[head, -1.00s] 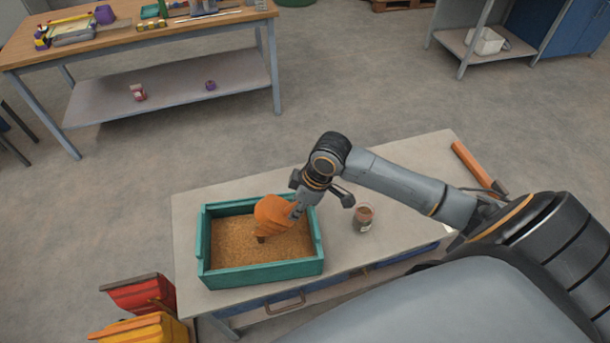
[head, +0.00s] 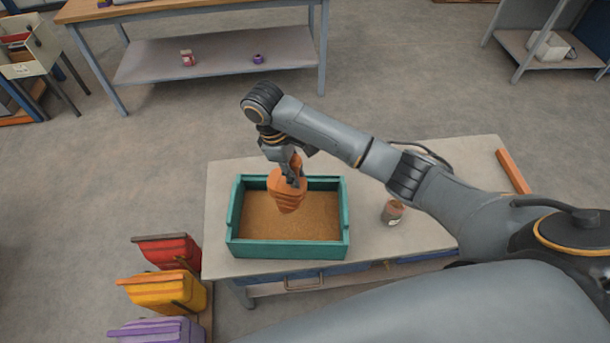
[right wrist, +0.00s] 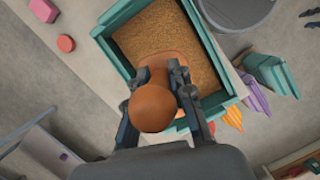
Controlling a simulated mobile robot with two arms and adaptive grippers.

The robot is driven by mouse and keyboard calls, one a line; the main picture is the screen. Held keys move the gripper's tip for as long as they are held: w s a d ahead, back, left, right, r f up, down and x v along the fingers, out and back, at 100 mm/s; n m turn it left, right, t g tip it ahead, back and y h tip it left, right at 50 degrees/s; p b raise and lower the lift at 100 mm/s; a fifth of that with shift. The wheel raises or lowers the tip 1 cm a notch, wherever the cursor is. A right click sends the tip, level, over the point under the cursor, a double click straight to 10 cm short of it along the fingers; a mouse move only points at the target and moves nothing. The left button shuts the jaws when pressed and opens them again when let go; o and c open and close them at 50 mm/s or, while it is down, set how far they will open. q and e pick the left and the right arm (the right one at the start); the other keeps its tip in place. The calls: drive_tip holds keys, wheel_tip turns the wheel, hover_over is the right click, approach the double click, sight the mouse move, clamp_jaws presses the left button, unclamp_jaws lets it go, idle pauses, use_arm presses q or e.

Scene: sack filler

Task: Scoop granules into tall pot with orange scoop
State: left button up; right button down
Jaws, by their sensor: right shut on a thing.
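The orange scoop (head: 286,196) is over the teal crate (head: 235,230) of tan granules (head: 315,225), near its back wall. I cannot tell whether it touches the granules or what it holds. My right gripper (head: 292,170) is shut on the scoop from above. In the right wrist view, the fingers (right wrist: 158,75) close around the scoop, whose rounded orange end (right wrist: 153,107) faces the camera. A small brownish pot (head: 392,212) with a pale label stands upright on the table, right of the crate. My left gripper is out of view.
The crate stands on a grey table (head: 420,245). An orange bar (head: 513,171) lies at the table's right end. Red (head: 168,250), yellow (head: 165,291) and purple (head: 158,330) bins stand left of the table. The tabletop around the pot looks clear.

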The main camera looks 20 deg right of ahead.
sight(291, 165)
drive_tip(key=shift+w+a+r+h, duration=0.15)
drive_tip(key=shift+w+a+h, duration=0.1)
drive_tip(key=shift+w+h, duration=0.05)
idle(0.6)
wheel_tip(291, 165, up, 2)
drive_tip(key=t+y, duration=0.2)
drive_tip(key=y, duration=0.1)
drive_tip(key=shift+s+d+r+t, duration=0.1)
drive_tip(key=shift+d+t, duration=0.05)
drive_tip(key=shift+t, duration=0.15)
drive_tip(key=shift+r+t+y, duration=0.4)
drive_tip(key=shift+t+y, duration=0.1)
drive_tip(key=shift+y, duration=0.2)
drive_tip(key=shift+a, duration=0.2)
